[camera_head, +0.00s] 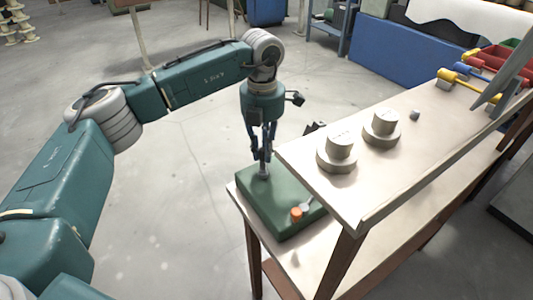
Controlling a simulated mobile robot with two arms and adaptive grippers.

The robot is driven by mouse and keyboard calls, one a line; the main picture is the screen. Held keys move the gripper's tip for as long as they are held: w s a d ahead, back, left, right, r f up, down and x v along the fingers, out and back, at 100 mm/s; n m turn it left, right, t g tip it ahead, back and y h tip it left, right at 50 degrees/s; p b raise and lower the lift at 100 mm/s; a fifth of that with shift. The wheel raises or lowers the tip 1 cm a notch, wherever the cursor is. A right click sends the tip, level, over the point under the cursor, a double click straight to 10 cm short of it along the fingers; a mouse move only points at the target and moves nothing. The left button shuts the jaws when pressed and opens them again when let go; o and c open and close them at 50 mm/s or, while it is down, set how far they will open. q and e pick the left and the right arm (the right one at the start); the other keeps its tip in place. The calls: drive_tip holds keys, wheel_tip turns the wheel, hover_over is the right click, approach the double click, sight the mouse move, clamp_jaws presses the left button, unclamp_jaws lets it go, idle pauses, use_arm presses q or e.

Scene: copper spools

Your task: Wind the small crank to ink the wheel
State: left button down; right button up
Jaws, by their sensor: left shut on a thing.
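A green box (262,207) sits on the lower front shelf of the wooden stand. A short grey upright post (263,172) rises from its back left part. My left gripper (262,154) points straight down over the box and is shut on the top of this post. A small orange knob (296,213) with a grey arm beside it sits at the box's front right. I cannot tell which of these is the crank. No inked wheel can be made out. My right gripper is not in view.
The stand's raised top (375,172) overhangs just right of the box. It carries two stepped grey cylinders (338,152) (382,130), a small grey piece (415,115), and yellow and blue handled tools (459,76). Open floor (180,210) lies left of the stand.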

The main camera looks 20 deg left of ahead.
use_arm(q)
drive_tip(key=n, duration=0.3)
drive_tip(key=shift+s+a+b, duration=0.15)
drive_tip(key=shift+a+b, duration=0.2)
drive_tip(key=shift+a, duration=0.05)
drive_tip(key=n, duration=0.2)
drive_tip(key=shift+s+a+n+b, duration=0.25)
drive_tip(key=shift+a+n+b, duration=0.05)
drive_tip(key=shift+b, duration=0.05)
drive_tip(key=n, duration=0.2)
drive_tip(key=s+n+b, duration=0.1)
drive_tip(key=n, duration=0.1)
drive_tip(key=shift+a, duration=0.35)
drive_tip(key=shift+s+r+n, duration=0.1)
drive_tip(key=shift+s+n, duration=0.05)
drive_tip(key=shift+n, duration=0.45)
drive_tip(key=c, duration=1.6)
unclamp_jaws()
drive_tip(key=shift+c, duration=0.2)
